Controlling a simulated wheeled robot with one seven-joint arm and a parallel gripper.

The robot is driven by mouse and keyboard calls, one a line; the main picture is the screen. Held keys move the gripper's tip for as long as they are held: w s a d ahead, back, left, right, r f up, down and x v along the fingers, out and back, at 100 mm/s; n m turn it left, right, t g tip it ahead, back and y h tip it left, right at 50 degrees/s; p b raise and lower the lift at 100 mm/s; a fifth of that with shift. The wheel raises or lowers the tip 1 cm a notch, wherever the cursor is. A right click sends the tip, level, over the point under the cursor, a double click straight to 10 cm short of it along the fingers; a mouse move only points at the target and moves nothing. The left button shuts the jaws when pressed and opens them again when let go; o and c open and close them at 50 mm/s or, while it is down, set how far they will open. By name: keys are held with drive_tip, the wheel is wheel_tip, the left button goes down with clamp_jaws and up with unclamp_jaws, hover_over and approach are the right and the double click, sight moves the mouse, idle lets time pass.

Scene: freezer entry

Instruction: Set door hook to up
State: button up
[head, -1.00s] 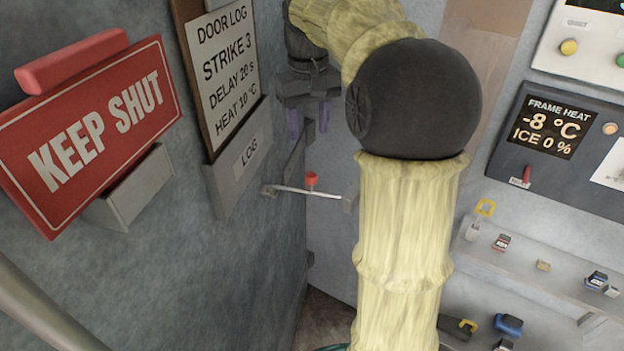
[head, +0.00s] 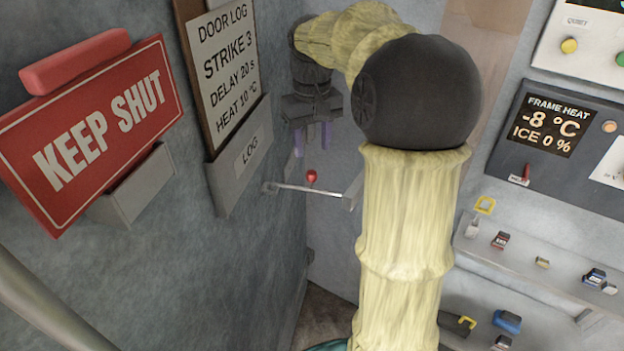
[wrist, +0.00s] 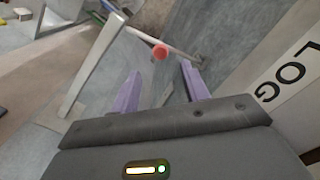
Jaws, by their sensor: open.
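The door hook (head: 292,187) is a thin pale metal bar with a red knob (head: 312,176). It lies roughly level, spanning from a small mount on the left wall to a bracket on the right. My gripper (head: 313,151) hangs just above the knob, its two purple fingers pointing down and spread apart. In the wrist view the red knob (wrist: 160,51) shows beyond the fingertips, in line with the gap of my open gripper (wrist: 161,80). Nothing is between the fingers, and I see no contact with the hook.
The log holder (head: 240,160) and the red KEEP SHUT sign (head: 105,125) are on the left wall, close to the hook. At right are the frame heat panel (head: 543,140) and a shelf (head: 535,275) with several small items.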

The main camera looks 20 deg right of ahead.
sight(312, 171)
wheel_tip(312, 171, down, 11)
drive_tip(key=shift+p, duration=0.7)
drive_tip(key=shift+c, duration=0.5)
clamp_jaws()
